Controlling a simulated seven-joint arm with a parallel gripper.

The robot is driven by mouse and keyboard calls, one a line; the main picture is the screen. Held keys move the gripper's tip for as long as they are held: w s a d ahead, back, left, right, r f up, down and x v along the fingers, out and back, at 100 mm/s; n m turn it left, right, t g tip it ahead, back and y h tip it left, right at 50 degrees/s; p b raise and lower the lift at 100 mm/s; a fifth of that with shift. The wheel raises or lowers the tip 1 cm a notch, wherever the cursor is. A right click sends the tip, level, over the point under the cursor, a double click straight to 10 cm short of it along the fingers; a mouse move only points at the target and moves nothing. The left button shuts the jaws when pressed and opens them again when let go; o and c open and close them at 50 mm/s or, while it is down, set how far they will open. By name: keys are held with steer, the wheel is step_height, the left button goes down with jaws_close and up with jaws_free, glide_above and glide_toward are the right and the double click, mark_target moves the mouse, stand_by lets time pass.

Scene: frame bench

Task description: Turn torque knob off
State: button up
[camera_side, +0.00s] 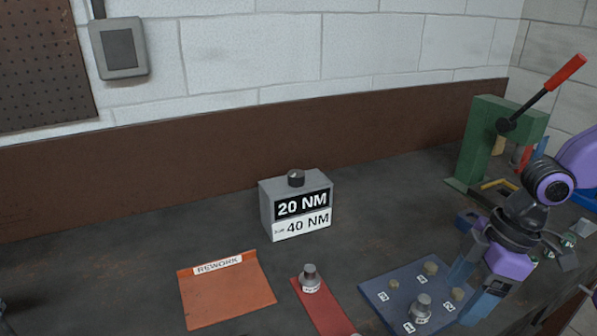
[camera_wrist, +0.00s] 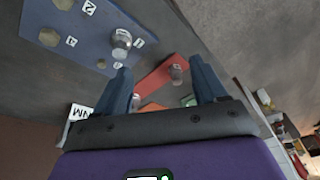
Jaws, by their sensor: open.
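The torque knob (camera_side: 296,178) is a dark round knob on top of a grey box (camera_side: 265,212) in the side view. The box face reads "20 NM" in white on black, with "40 NM" on white below. In the wrist view only a corner of the box's label (camera_wrist: 80,112) shows, and the knob is hidden. My gripper (camera_side: 468,290) is at the right of the side view, by the blue numbered plate, well to the right of the box. In the wrist view its two blue fingers (camera_wrist: 162,84) are spread with nothing held between them.
The blue plate (camera_side: 385,291) carries several pegs and a metal part (camera_side: 420,308). A red strip (camera_side: 338,322) bears another metal part (camera_side: 310,279). An orange rework tray (camera_side: 228,295) lies left. A green press (camera_side: 485,135) stands back right. The bench around the box is clear.

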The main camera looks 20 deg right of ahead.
step_height(320, 180, up, 2)
steer(key=h, duration=0.1)
step_height(320, 180, up, 14)
steer(key=m+t, duration=0.2)
steer(key=m, duration=0.2)
glide_above(297, 173)
steer(key=s+d, duration=0.4)
steer(key=s, duration=0.2)
steer(key=shift+y, duration=0.4)
steer(key=x, duration=1.7)
steer(key=shift+w+d+f, duration=0.15)
steer(key=shift+w+f, duration=0.05)
steer(key=shift+w, duration=0.25)
steer(key=c, duration=1.1)
